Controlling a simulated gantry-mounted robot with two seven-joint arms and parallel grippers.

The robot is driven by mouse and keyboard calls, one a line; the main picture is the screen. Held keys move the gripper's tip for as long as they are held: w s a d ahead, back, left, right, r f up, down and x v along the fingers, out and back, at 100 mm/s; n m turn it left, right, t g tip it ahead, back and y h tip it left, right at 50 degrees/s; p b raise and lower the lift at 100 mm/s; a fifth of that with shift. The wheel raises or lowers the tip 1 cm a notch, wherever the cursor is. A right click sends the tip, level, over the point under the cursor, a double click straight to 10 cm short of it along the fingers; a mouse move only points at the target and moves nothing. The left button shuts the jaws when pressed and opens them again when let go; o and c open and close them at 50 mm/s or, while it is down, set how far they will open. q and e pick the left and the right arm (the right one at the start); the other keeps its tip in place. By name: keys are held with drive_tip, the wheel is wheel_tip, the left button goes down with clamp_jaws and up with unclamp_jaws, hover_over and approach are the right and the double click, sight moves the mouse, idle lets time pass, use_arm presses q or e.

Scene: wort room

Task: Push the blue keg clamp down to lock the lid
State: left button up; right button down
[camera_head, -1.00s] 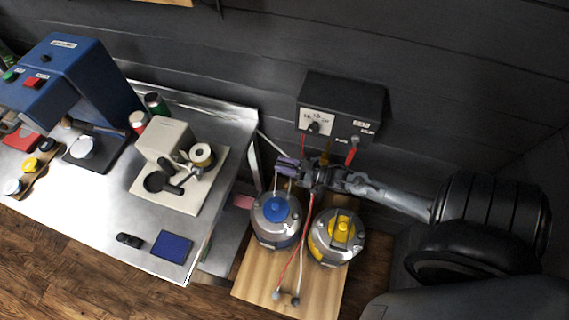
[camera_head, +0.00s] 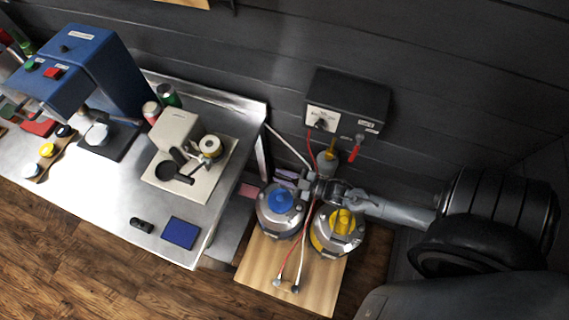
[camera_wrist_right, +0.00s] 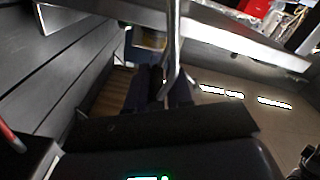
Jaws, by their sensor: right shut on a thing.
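The blue keg (camera_head: 273,229) is a silver keg with a blue cap (camera_head: 281,200) on its lid, standing upright on a wooden board (camera_head: 253,268). My right gripper (camera_head: 287,180) is at the back edge of the blue keg's lid, reaching in from the right. It is shut on a thin metal bar, which I take to be the blue keg clamp (camera_wrist_right: 172,42). The bar runs up from between the dark fingers (camera_wrist_right: 163,92) in the right wrist view. In the head view the gripper and lid hide most of the clamp. My left gripper is not in view.
The yellow keg (camera_head: 322,243) stands close on the right, under my right forearm. Red and pale hoses (camera_head: 303,245) run between the kegs from a black control box (camera_head: 347,98) on the wall. A steel table (camera_head: 115,210) with a blue machine (camera_head: 98,62) is on the left.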

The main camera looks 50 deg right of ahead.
drive_tip(key=shift+s+a+f, duration=0.1)
drive_tip(key=shift+a+f, duration=0.05)
idle(0.3)
drive_tip(key=c, duration=1.2)
unclamp_jaws()
drive_tip(key=shift+o, duration=0.4)
drive_tip(key=b+v, duration=0.1)
drive_tip(key=v, duration=0.9)
drive_tip(key=shift+s, duration=0.4)
